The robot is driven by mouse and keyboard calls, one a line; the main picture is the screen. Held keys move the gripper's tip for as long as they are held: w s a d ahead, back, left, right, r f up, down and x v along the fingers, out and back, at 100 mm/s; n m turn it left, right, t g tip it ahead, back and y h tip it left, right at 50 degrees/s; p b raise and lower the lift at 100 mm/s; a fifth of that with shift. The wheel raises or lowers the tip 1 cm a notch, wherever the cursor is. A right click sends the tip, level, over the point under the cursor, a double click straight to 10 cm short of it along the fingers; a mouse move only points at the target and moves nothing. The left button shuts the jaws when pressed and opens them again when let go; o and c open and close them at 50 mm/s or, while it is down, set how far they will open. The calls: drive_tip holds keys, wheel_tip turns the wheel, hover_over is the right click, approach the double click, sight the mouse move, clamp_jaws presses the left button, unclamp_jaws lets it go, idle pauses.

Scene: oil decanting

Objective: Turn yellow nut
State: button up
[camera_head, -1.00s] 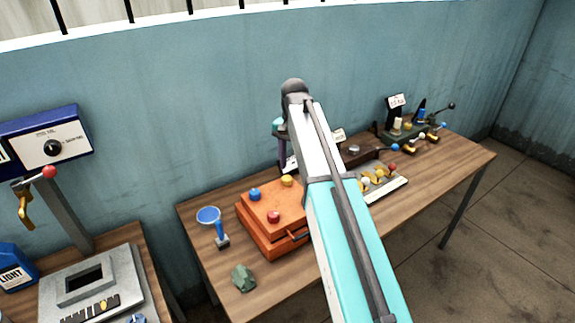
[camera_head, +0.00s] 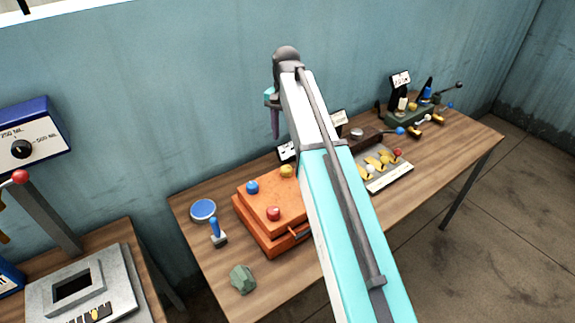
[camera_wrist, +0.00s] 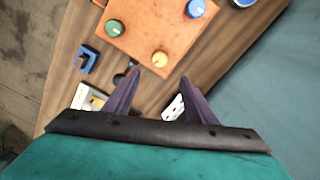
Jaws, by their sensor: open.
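The yellow nut (camera_head: 286,171) is a round knob on the orange box (camera_head: 247,205), at its back right corner. In the wrist view the yellow nut (camera_wrist: 160,59) lies just beyond the fingertips, roughly centred between them. My gripper (camera_head: 275,136) is above the table at the end of the raised arm; only part of its dark purple fingers shows in the head view. In the wrist view my gripper (camera_wrist: 160,77) has its two fingers apart with nothing held between them. It is apart from the nut in the head view.
The box also carries a blue knob (camera_head: 252,187), a red knob (camera_head: 273,213) and a green knob (camera_wrist: 115,27). A blue funnel (camera_head: 203,210) and a green rock (camera_head: 243,279) are at left. Several tools stand at right. The wall (camera_head: 120,130) is close behind.

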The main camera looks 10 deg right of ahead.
sight(287, 168)
drive_tip(key=shift+f, duration=0.2)
drive_tip(key=shift+f+b, duration=3.7)
drive_tip(key=shift+f, duration=3.05)
drive_tip(key=c, duration=1)
